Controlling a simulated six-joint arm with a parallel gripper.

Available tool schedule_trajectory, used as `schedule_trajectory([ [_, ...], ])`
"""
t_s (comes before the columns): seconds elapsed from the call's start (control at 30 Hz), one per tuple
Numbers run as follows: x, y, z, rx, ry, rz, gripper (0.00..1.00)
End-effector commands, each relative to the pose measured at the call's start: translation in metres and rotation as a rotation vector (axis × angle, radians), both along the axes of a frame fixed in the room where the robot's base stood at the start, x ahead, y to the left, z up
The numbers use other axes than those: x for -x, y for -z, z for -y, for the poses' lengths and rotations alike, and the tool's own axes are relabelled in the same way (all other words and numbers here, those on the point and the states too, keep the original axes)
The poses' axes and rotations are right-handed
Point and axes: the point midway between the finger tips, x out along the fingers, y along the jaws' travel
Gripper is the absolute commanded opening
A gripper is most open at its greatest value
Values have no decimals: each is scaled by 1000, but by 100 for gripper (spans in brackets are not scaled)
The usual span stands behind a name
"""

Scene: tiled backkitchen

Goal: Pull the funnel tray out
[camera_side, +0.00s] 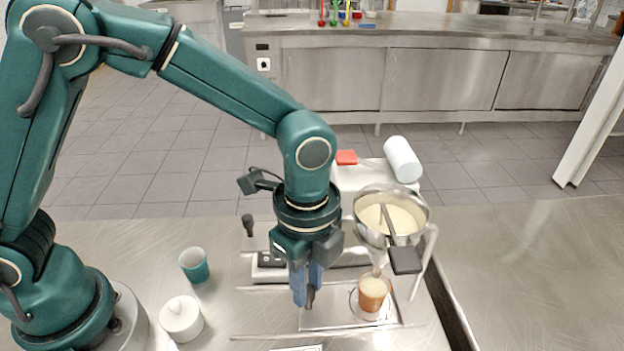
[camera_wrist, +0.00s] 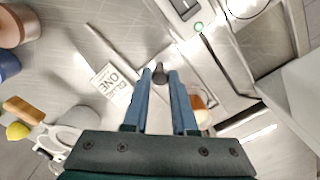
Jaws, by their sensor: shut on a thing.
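The funnel tray (camera_side: 322,316) is a flat metal plate below the funnel. My gripper (camera_side: 308,294) points down at the tray's left side. Its blue fingers are shut on a dark knob-like handle (camera_wrist: 160,70), whose end shows between the fingertips in the wrist view. How the handle joins the tray is hidden. An orange cup of cream-coloured filling (camera_side: 372,293) stands on the tray's right part, under the funnel spout. The steel funnel (camera_side: 363,214) above it holds cream-coloured contents. In the wrist view the cup (camera_wrist: 202,117) is partly hidden behind the right finger.
A teal cup (camera_side: 195,267) and a white lidded pot (camera_side: 181,320) stand on the steel counter at left. A white cylinder (camera_side: 402,158) and a red object (camera_side: 346,157) lie behind the funnel. A printed label (camera_wrist: 110,84) lies flat in the wrist view.

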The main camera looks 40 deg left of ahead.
Motion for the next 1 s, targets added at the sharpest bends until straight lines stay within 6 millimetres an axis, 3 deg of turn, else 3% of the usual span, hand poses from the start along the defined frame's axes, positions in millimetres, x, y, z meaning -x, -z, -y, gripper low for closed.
schedule_trajectory([
  [0.53, 1, -2, -2, 3, -1, 5, 0],
  [1.0, 44, -2, -47, 6, -3, 5, 0],
])
